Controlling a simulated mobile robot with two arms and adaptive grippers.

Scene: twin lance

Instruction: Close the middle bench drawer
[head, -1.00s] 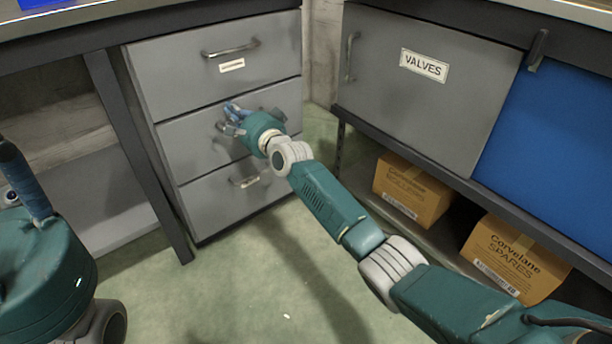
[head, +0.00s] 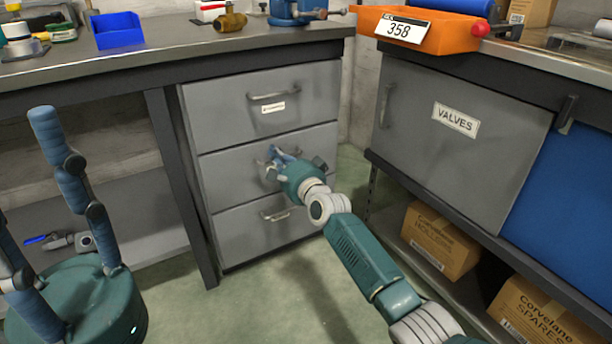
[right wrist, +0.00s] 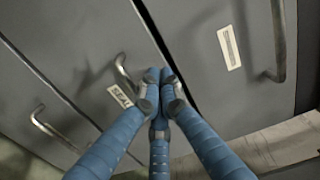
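The grey middle bench drawer (head: 225,170) sits between the top drawer (head: 215,100) and the bottom drawer (head: 235,235). Its front looks about flush with theirs. My right gripper (head: 272,158) is at its front and hides part of it. In the right wrist view the blue fingers (right wrist: 160,80) are drawn together, empty, with their tips at the upper part of the middle drawer front, beside its handle (right wrist: 124,74) and label (right wrist: 120,95). I cannot tell whether they touch. My left gripper (head: 50,215) is open and empty at the left, away from the drawers.
The bench top (head: 170,62) holds a blue bin (head: 118,32) and a vise (head: 290,12). At right stands a cabinet marked VALVES (head: 460,150), with cardboard boxes (head: 440,243) on a shelf below. The floor (head: 270,300) before the drawers is clear.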

